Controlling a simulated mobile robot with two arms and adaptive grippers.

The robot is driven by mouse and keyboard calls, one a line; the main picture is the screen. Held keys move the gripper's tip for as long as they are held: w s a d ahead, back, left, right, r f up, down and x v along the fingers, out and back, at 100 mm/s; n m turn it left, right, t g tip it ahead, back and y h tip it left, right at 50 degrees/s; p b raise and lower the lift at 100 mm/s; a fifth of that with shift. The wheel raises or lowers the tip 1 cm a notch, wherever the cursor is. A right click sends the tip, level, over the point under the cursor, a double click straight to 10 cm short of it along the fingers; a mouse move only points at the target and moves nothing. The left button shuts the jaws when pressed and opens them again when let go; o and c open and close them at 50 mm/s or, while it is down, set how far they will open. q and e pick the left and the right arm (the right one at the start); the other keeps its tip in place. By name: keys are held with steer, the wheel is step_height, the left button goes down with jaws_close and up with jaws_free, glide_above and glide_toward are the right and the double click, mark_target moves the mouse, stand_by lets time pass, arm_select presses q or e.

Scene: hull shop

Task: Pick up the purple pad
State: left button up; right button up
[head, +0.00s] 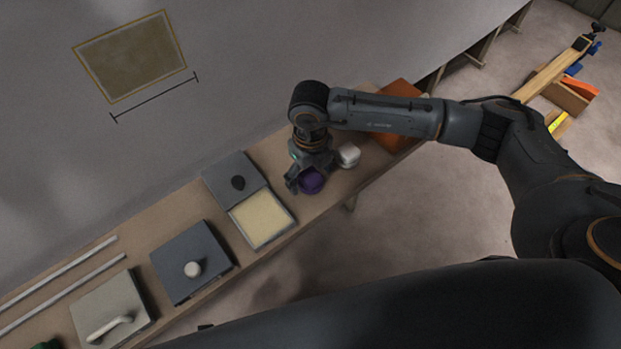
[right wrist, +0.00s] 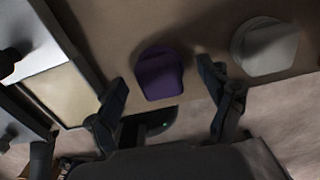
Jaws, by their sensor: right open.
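The purple pad (head: 312,182) lies on the wooden bench, partly hidden by my right gripper in the head view. It shows whole in the right wrist view (right wrist: 160,76), rounded at one end, beyond and between the fingertips. My right gripper (head: 303,181) is over the pad with its fingers apart. In the right wrist view the gripper (right wrist: 166,83) is open and nothing is held between its fingers. I cannot tell how far above the pad it is. My left gripper is not in view.
A white pad (head: 348,156) lies right of the purple one. An open box with a cream inside (head: 262,218) is at left, its grey lid (head: 235,181) behind. A dark lidded box (head: 191,262) and an orange-brown block (head: 397,118) are also on the bench (head: 320,207).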

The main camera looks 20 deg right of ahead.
mark_target(310, 177)
steer(key=shift+f, duration=0.25)
steer(key=c, duration=1.3)
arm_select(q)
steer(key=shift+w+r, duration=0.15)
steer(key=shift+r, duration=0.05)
arm_select(e)
steer(key=shift+r, duration=0.1)
steer(key=shift+r, duration=0.2)
steer(key=r, duration=0.3)
steer(key=shift+s+a+r, duration=0.15)
steer(key=shift+s, duration=0.05)
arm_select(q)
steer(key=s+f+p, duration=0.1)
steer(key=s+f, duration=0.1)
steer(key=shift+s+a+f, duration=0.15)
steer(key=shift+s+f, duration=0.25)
arm_select(e)
steer(key=s+a+r, duration=0.2)
steer(key=s+r, duration=0.1)
steer(key=s, duration=0.1)
steer(key=s+a+r, duration=0.2)
steer(key=s+r, duration=0.1)
steer(key=s, duration=0.1)
steer(key=s+a+r, duration=0.2)
steer(key=s+r, duration=0.1)
steer(key=s, duration=0.1)
steer(key=shift+a+r, duration=0.1)
steer(key=shift+a, duration=0.05)
